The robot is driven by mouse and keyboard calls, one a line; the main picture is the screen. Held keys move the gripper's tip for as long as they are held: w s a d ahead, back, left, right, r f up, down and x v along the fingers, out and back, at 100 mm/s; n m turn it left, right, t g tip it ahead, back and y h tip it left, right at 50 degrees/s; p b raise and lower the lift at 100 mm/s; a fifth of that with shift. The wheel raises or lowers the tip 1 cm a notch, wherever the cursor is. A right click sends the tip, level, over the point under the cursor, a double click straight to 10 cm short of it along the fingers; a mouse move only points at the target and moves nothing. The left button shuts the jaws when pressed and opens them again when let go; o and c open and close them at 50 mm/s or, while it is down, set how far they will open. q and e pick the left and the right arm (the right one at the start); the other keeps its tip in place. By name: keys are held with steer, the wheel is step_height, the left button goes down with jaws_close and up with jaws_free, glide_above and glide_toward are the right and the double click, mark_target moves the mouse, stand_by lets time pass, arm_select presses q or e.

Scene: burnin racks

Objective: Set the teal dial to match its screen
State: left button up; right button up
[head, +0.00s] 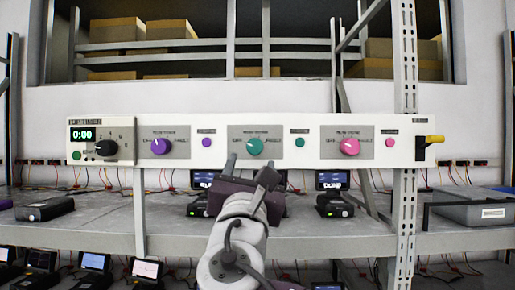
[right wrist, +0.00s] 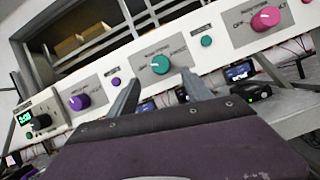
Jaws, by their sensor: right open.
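The teal dial (head: 254,147) is on a grey plate in the middle of the long white panel (head: 215,125). It also shows in the right wrist view (right wrist: 160,65). Its light pointer mark seems to lie toward the left, but it is small. Labels flank the dial and are hard to read. My right gripper (head: 248,168) is open and empty, below and in front of the dial. In the right wrist view its fingers (right wrist: 160,77) stand to either side of the dial, apart from it. Small screens (head: 331,180) stand on the shelf below; their readings are too small to tell. My left gripper is out of view.
The panel also holds a purple dial (head: 160,146), a pink dial (head: 349,146), a teal button (head: 299,142) and a timer box (head: 100,139) reading 0:00. A metal upright (head: 404,200) stands at the right. A grey case (head: 475,209) lies on the shelf.

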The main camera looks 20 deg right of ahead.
mark_target(255, 148)
steer(key=p+x, duration=0.4)
steer(key=x, duration=0.4)
steer(key=shift+d+p, duration=0.2)
steer(key=shift+p, duration=0.1)
steer(key=shift+w, duration=0.45)
steer(key=shift+a, duration=0.15)
steer(key=shift+s, duration=0.1)
jaws_close()
